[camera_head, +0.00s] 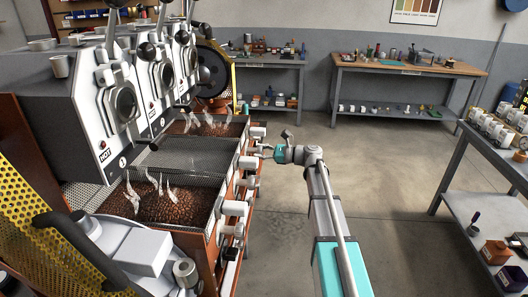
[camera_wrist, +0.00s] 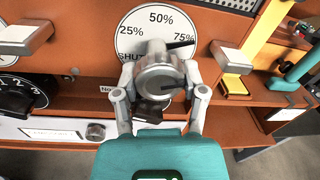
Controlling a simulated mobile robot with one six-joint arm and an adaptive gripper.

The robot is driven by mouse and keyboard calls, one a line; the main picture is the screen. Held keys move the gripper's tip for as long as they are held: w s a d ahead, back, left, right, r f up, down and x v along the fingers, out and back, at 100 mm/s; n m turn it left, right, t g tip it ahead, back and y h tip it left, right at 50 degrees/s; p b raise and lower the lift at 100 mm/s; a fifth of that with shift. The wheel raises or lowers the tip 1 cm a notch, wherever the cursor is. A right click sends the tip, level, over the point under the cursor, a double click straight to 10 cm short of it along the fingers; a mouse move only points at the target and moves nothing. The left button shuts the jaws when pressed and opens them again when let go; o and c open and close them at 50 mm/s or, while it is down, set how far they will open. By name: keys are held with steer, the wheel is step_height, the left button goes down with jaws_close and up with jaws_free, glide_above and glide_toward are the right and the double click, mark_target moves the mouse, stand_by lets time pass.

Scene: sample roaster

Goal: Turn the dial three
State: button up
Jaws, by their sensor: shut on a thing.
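A silver knob (camera_wrist: 158,75) sits in front of a round white dial plate (camera_wrist: 133,38) in the wrist view. The plate is marked 25%, 50% and 75%, with a partly covered word starting "SHU" at lower left. A black pointer (camera_wrist: 181,44) beside the knob points right, just below the 75% mark. My gripper (camera_wrist: 161,93) is shut on the silver knob, one finger on each side. A number plate below the dial is mostly hidden behind my left finger. In the head view my gripper (camera_head: 270,150) reaches the roaster's front rail, and the dial cannot be made out.
A black numbered dial (camera_wrist: 20,97) lies left of my gripper. Silver handles (camera_wrist: 28,38) and (camera_wrist: 231,57) stick out on both sides. A dark knob (camera_wrist: 150,110) sits just below. In the head view, bean trays (camera_head: 165,205) lie left and open floor (camera_head: 375,165) lies right.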

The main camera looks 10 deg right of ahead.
steer(key=shift+s+a+m, duration=0.15)
steer(key=shift+s+m, duration=0.15)
steer(key=shift+m, duration=0.1)
steer(key=o, duration=1.2)
steer(key=shift+s+r, duration=0.1)
steer(key=shift+c, duration=0.2)
steer(key=shift+w+d, duration=0.2)
steer(key=v, duration=1.1)
steer(key=shift+s+d, duration=0.15)
steer(key=shift+d, duration=0.15)
